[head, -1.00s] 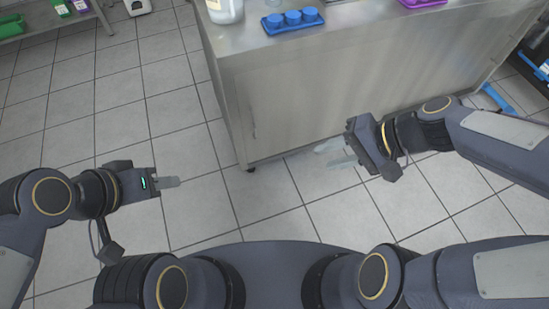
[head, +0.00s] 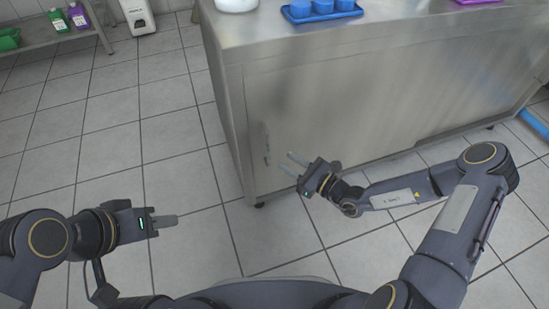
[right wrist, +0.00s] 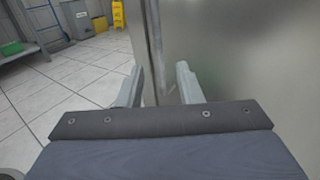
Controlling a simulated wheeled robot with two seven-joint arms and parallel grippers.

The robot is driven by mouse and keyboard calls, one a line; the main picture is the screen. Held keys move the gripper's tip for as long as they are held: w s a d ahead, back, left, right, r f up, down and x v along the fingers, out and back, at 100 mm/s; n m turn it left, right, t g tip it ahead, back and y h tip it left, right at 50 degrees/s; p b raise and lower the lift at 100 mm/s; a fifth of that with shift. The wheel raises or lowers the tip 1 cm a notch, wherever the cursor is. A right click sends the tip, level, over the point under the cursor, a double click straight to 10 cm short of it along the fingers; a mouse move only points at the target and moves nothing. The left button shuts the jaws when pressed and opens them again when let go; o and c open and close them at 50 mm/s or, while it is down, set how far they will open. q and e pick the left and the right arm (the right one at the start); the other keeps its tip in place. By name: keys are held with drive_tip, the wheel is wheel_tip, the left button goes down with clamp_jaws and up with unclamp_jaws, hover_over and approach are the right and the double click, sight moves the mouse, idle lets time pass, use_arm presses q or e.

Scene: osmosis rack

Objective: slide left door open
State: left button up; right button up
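The steel cabinet front (head: 350,120) faces me, with a narrow upright recessed handle (head: 266,145) near its left edge, taken to be on the left door. My right gripper (head: 291,165) is open just right of the handle, apart from it as far as I can tell. In the right wrist view the open fingers (right wrist: 157,88) point toward the cabinet's left edge (right wrist: 156,45), with the steel panel (right wrist: 240,50) behind the right finger. My left gripper (head: 168,221) is empty over the floor at left; its fingers overlap in the view, so its opening is unclear.
On the cabinet top stand a blue tray (head: 322,16) with blue cups and a white container (head: 236,4). A low shelf (head: 55,40) with bottles stands far left. The tiled floor (head: 170,130) left of the cabinet is clear.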

drive_tip(key=shift+b+x, duration=0.75)
drive_tip(key=shift+x, duration=2.2)
clamp_jaws()
